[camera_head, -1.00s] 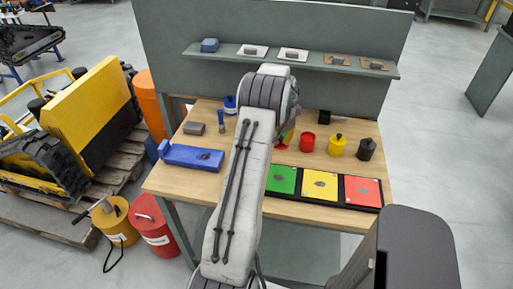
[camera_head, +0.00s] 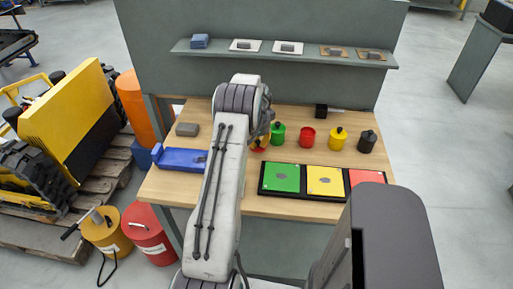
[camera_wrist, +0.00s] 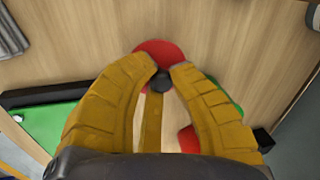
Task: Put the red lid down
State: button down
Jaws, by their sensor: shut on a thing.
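My gripper (camera_wrist: 169,69) has its yellow fingers closed around the dark knob (camera_wrist: 160,80) of the red lid (camera_wrist: 157,50) in the wrist view. In the head view my gripper (camera_head: 262,141) is mostly hidden behind my arm, just left of the green jar (camera_head: 278,135). The red jar (camera_head: 307,138) stands on the wooden table (camera_head: 290,208) without a lid, right of the green one. I cannot tell whether the lid touches the table.
A yellow jar (camera_head: 338,140) and a black jar (camera_head: 367,142) stand farther right. A tray of green (camera_head: 283,170), yellow (camera_head: 325,187) and red (camera_head: 362,177) panels lies in front. A blue box (camera_head: 180,159) and a grey block (camera_head: 187,129) lie at left.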

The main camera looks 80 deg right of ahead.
jog(key=shift+f, duration=1)
jog(key=shift+f+b, duration=0.1)
jog(key=shift+b, duration=0.2)
jog(key=shift+f+b, duration=0.35)
jog(key=c, duration=1.3)
grip_release()
jog(key=shift+o, duration=0.2)
jog(key=shift+r, duration=0.2)
